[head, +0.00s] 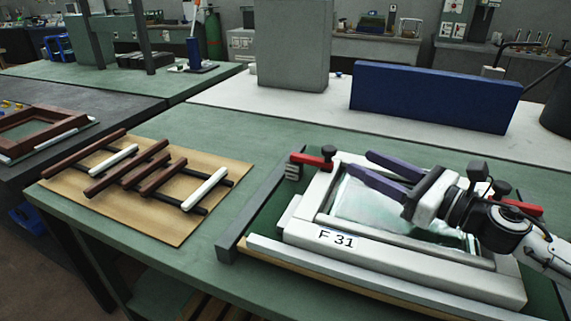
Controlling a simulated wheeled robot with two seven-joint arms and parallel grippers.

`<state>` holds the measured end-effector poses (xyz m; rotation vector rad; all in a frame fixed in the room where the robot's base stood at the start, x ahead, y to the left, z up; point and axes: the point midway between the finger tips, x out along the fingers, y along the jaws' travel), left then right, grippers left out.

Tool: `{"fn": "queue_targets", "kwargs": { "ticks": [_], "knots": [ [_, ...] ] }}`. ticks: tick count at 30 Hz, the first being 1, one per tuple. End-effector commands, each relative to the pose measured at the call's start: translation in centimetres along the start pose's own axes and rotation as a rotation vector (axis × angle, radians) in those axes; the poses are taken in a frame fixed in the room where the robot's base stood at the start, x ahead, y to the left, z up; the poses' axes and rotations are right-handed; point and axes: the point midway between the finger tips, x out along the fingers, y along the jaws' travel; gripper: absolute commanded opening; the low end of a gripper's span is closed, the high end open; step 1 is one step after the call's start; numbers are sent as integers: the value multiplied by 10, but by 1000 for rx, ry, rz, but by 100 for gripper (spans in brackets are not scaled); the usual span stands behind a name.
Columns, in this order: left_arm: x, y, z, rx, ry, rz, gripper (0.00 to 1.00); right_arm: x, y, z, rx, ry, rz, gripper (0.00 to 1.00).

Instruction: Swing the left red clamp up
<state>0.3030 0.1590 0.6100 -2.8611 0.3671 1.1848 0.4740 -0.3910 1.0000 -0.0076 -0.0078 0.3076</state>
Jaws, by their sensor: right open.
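The left red clamp (311,161) sits at the far left corner of the light frame (300,232) marked F 31. Its red arm lies about level, with a black knob at its right end over the frame's edge. My right gripper (360,162) reaches in from the right above the frame. Its two purple fingers are apart with nothing between them. The fingertips point left toward the left clamp and appear a short way to its right. The right red clamp (526,208) is partly hidden behind my right gripper and arm. My left gripper is not in view.
A wooden board (150,222) with brown and white bars lies on the green table (235,160) at left. A blue block (435,96) and a grey block (292,45) stand behind.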

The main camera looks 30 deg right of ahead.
Motion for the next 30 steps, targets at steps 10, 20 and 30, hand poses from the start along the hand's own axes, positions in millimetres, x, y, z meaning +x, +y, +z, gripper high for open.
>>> {"fn": "queue_targets", "kwargs": {
  "ticks": [10, 20, 30],
  "knots": [
    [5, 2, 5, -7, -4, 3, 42, 40, 3, -3, 6, 2, 12, 44],
    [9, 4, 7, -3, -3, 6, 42, 74, 2, -2, 9, 1, 9, 44],
    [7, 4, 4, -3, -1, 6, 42, 97, 2, -1, 11, 1, 6, 44]
  ]
}}
